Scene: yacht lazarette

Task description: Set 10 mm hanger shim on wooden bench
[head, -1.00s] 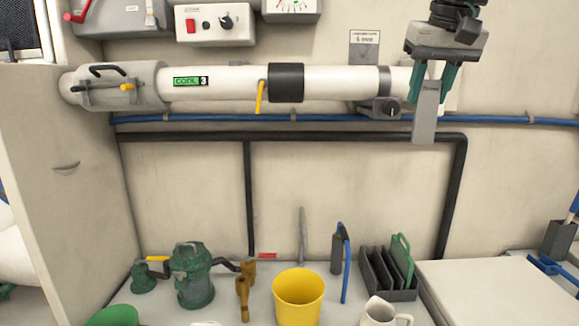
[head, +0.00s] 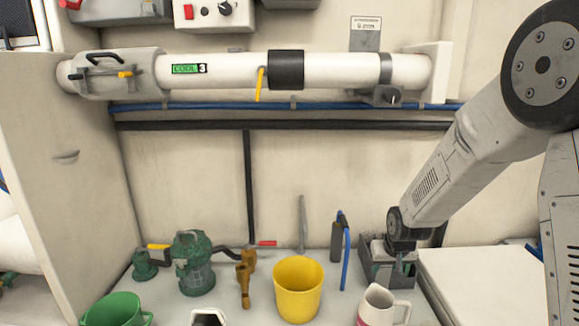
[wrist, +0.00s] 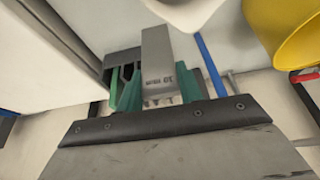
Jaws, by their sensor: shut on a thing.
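My gripper (head: 392,268) is low at the right of the pale worktop (head: 235,312), over the dark slotted rack (head: 366,268). In the wrist view its green fingers (wrist: 160,92) are shut on a grey shim (wrist: 157,58), with upside-down print that looks like 10 mm. The rack also shows in the wrist view (wrist: 122,57), just behind and left of the shim. I cannot tell whether the shim touches the rack or the worktop. In the head view my arm and gripper hide much of the rack. No surface looks clearly wooden.
A yellow bucket (head: 298,290), a white jug (head: 378,304) and a blue-handled tool (head: 345,262) stand close left of my gripper. A white raised panel (head: 475,285) lies to the right. A white pipe (head: 335,71) runs along the wall above.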

